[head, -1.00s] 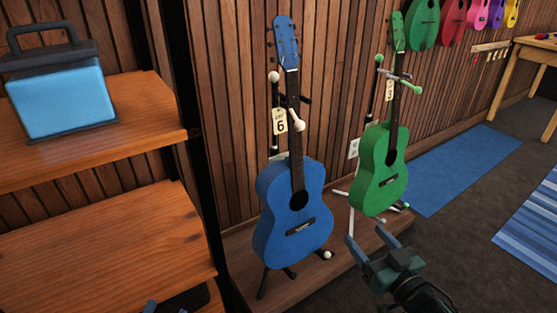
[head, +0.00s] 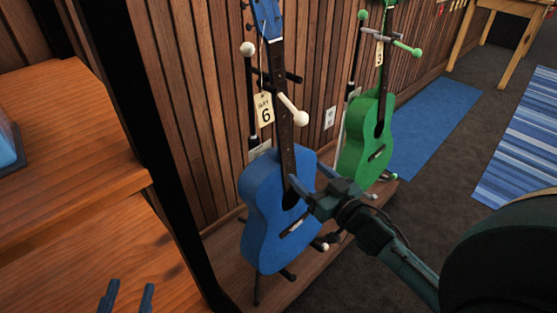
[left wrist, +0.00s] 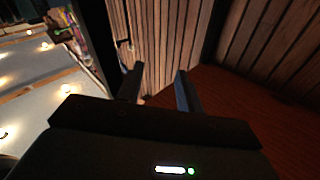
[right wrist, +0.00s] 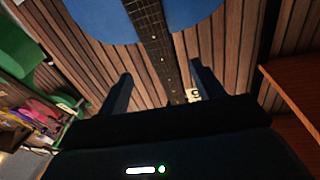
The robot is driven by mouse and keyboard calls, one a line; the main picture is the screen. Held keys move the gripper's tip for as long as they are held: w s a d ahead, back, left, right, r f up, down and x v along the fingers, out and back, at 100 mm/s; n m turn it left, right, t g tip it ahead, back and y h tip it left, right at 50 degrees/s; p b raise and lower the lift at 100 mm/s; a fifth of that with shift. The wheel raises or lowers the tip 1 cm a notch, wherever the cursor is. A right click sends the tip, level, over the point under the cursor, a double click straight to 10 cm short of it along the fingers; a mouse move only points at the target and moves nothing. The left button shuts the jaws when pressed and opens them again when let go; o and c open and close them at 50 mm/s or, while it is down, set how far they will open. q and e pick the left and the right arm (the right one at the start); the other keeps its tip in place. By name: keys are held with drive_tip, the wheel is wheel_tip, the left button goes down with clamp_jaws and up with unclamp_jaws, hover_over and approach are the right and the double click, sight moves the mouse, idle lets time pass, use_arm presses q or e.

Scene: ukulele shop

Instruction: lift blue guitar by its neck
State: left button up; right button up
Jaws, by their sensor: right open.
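The blue guitar (head: 268,228) stands upright on a stand, slightly tilted. Its dark neck (head: 286,145) rises past a paper tag (head: 264,110) marked 6; the top of its head is cut off. My right gripper (head: 309,178) is open in front of the guitar, beside the lower neck and upper body. In the right wrist view the neck (right wrist: 158,40) runs through the gap between the open fingers (right wrist: 158,84), seemingly beyond their tips; contact cannot be told. My left gripper (head: 128,296) is open and empty by the wooden shelf, also in the left wrist view (left wrist: 158,86).
The stand's white-tipped arm (head: 292,108) crosses by the blue guitar's neck. Wooden shelves (head: 70,140) fill the left. A blue mat (head: 432,125) lies at right.

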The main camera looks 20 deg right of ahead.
sight(288, 152)
drive_tip(key=shift+w+a+r+b, duration=0.1)
drive_tip(key=shift+w+a+b, duration=0.25)
drive_tip(key=shift+w, duration=1.1)
drive_tip(key=shift+w+a+r+b, duration=0.1)
drive_tip(key=shift+w+b, duration=0.3)
drive_tip(key=shift+w, duration=1)
drive_tip(key=shift+w+a+b, duration=0.25)
drive_tip(key=shift+w+b, duration=0.15)
drive_tip(key=shift+w, duration=1.05)
drive_tip(key=shift+c, duration=0.4)
clamp_jaws()
drive_tip(key=shift+r, duration=0.25)
